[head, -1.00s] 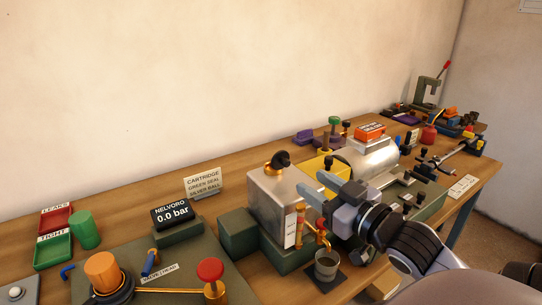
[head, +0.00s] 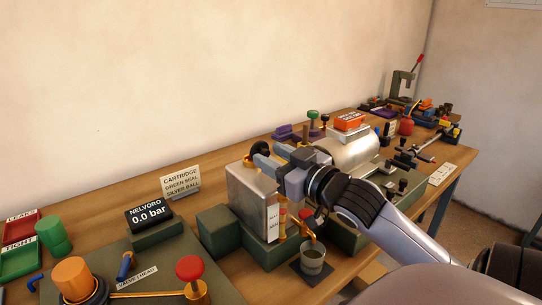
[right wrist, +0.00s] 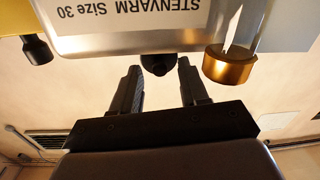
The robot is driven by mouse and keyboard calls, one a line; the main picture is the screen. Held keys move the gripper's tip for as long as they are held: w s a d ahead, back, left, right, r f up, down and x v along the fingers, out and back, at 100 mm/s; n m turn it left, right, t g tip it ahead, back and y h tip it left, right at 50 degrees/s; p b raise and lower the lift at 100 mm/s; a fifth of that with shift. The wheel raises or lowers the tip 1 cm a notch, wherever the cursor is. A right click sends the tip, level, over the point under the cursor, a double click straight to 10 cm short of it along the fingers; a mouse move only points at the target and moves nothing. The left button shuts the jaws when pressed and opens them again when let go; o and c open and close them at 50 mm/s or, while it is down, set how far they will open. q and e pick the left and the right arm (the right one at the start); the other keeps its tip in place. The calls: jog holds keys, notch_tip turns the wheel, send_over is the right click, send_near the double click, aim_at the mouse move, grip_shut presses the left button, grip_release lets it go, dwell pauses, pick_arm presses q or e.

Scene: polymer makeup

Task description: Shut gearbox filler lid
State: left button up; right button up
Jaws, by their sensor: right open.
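The gearbox is a silver metal box (head: 250,200) on a green base; its label reads "STENVARM Size 30" in the right wrist view (right wrist: 130,18). A brass filler fitting (head: 247,160) sits at its top, with a black knob (head: 262,147) beside it that looks like part of the lid. In the right wrist view the black knob (right wrist: 157,65) lies between the fingertip lines, and a brass cylinder (right wrist: 228,68) is to the right, outside them. My right gripper (head: 267,154) is open above the box, its fingers pointing at the knob. Contact cannot be told. My left gripper is out of view.
A grey cup (head: 312,262) and brass pipework stand in front of the box. A large silver cylinder (head: 348,152) with an orange box (head: 350,121) on top is to the right. The gauge reading 0.0 bar (head: 149,217) stands to the left. Wall space behind is clear.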

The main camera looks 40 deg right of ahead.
jog(key=shift+w, duration=0.5)
jog(key=shift+c, duration=0.2)
grip_shut()
jog(key=shift+r, duration=0.1)
